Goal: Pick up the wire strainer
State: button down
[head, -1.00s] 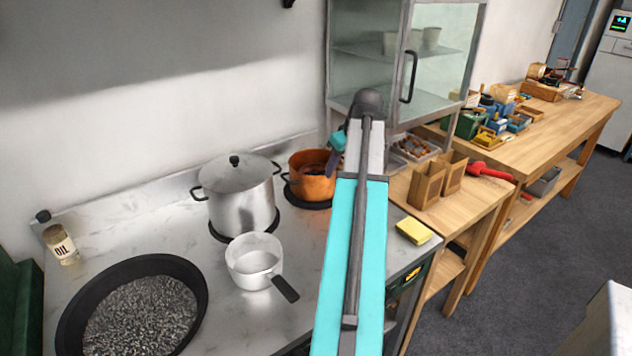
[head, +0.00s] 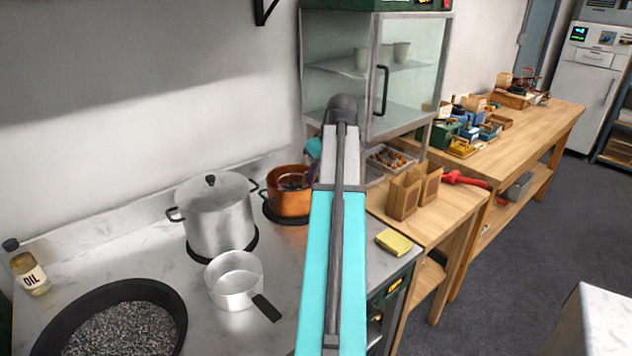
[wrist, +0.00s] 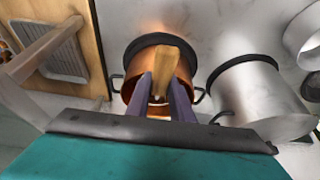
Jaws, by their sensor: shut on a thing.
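My gripper (wrist: 160,92) is shut on a light wooden handle (wrist: 172,62) over the copper pot (wrist: 130,90). I take the handle to be the wire strainer's, but no mesh shows clearly. In the head view the copper pot (head: 289,206) stands on a burner at the back of the counter. My gripper (head: 308,168) is at the pot's right rim, mostly hidden behind my arm. Something dark shows inside the pot, too small to make out.
A lidded steel pot (head: 217,222) stands left of the copper pot. A small saucepan (head: 233,285), a dark pan (head: 170,295) and an oil bottle (head: 30,276) are on the counter. A yellow sponge (head: 394,242) and paper bags (head: 404,196) lie to the right.

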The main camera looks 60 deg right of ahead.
jog(key=shift+r+b, duration=0.45)
jog(key=shift+r, duration=3.4)
jog(key=shift+a, duration=0.1)
